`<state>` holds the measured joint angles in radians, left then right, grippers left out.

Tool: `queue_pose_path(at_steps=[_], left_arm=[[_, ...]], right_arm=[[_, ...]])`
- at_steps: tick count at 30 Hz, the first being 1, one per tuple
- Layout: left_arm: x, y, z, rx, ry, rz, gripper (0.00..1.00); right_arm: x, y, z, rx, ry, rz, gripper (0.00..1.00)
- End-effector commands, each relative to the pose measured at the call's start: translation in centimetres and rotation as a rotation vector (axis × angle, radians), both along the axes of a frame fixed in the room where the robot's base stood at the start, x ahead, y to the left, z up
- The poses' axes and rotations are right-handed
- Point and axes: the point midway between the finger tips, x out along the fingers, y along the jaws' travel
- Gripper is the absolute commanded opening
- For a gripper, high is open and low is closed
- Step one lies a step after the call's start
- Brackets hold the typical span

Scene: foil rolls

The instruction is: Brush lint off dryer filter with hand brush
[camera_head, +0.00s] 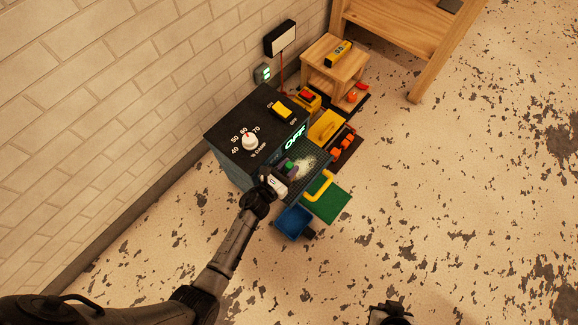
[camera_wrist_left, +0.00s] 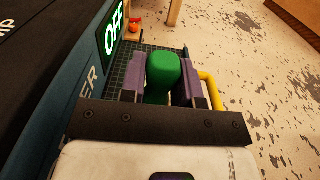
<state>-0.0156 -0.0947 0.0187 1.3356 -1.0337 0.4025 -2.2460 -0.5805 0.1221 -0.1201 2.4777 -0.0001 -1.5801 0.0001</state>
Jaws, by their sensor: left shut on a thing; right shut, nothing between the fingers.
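The dryer filter is a dark mesh tray (camera_head: 319,170) that juts from the front of the dark dryer box (camera_head: 228,128); the mesh also shows in the left wrist view (camera_wrist_left: 123,68). White lint (camera_head: 304,169) lies on the mesh. My left gripper (camera_head: 283,176) is over the filter's near side, shut on the green handle of the hand brush (camera_wrist_left: 164,75), which sits between the purple finger pads. The brush's bristles are hidden, so I cannot tell whether they touch the mesh. My right gripper (camera_head: 390,315) is at the bottom edge of the head view, away from everything, shut and empty.
A green panel with a yellow handle (camera_head: 336,205) and a blue bin (camera_head: 293,223) lie beside the filter. Yellow and orange items (camera_head: 327,125) and a small wooden stool (camera_head: 333,62) stand beyond. A brick wall (camera_head: 120,100) runs behind the dryer. The floor at right is free.

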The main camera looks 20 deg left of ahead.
Motion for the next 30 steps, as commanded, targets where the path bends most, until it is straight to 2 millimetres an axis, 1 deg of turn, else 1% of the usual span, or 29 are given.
queue_pose_path(at_steps=[1,18,22,30], left_arm=[[0.0,-0.1,1.5,0.002,-0.007,-0.003,0.06],[0.1,-0.4,6.5,-0.001,-0.005,-0.008,0.06],[0.1,-0.4,7.1,0.0,-0.005,-0.008,0.06],[0.1,-0.4,7.1,-0.001,-0.005,-0.008,0.06]], right_arm=[[0.0,0.0,0.9,0.002,0.0,-0.002,0.0],[0.1,0.2,5.2,0.007,-0.005,-0.004,0.0],[0.1,0.1,5.6,0.003,-0.004,-0.002,0.0],[0.0,-0.2,5.5,-0.005,-0.003,0.004,0.0]])
